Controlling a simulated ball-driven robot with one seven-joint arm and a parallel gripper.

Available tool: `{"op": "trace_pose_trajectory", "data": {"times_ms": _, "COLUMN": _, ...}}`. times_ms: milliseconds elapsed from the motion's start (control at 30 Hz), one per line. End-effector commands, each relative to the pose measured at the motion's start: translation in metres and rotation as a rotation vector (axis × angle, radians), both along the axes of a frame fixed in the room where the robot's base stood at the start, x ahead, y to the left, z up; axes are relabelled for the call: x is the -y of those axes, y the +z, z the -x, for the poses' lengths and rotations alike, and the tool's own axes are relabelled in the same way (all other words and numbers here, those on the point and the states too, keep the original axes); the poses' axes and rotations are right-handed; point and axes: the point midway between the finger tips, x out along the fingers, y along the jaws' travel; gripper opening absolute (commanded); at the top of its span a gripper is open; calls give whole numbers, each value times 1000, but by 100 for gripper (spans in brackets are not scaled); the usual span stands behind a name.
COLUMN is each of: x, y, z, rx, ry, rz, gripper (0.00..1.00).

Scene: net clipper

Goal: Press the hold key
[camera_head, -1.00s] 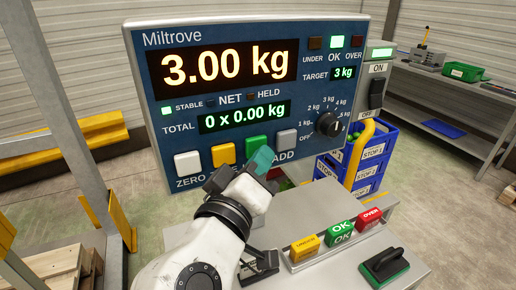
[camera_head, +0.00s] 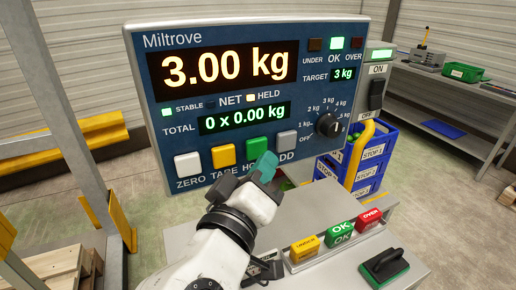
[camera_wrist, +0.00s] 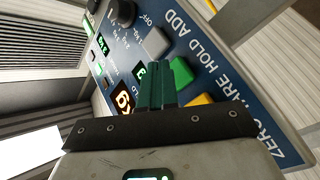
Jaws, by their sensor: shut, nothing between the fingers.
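The hold key (camera_head: 257,147) is the green square button in the lower row of the blue scale panel, between the yellow tare key and the grey add key. It also shows in the wrist view (camera_wrist: 182,72), just beside the fingers. In the wrist view the fingers (camera_wrist: 155,88) point at the panel. I cannot tell whether they touch the key.
The display (camera_head: 229,67) reads 3.00 kg; the STABLE and OK lamps are green. The grey add key (camera_head: 286,141) and yellow tare key (camera_head: 223,156) flank the hold key. Several coloured blocks (camera_head: 340,234) and a green-and-black pad (camera_head: 384,264) sit on the surface below.

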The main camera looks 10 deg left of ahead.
Motion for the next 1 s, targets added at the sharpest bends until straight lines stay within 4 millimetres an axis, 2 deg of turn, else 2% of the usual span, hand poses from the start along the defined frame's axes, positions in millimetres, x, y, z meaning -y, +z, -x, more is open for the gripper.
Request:
{"op": "trace_pose_trajectory", "data": {"times_ms": 233, "x": 2, "y": 0, "z": 2, "rx": 0, "ry": 0, "rz": 0, "gripper": 0}}
{"op": "trace_pose_trajectory", "data": {"times_ms": 700, "x": 25, "y": 0, "z": 36, "rx": 0, "ry": -1, "rz": 0, "gripper": 0}}
{"op": "trace_pose_trajectory", "data": {"times_ms": 1000, "x": 28, "y": 0, "z": 41, "rx": -1, "ry": -1, "rz": 0, "gripper": 0}}
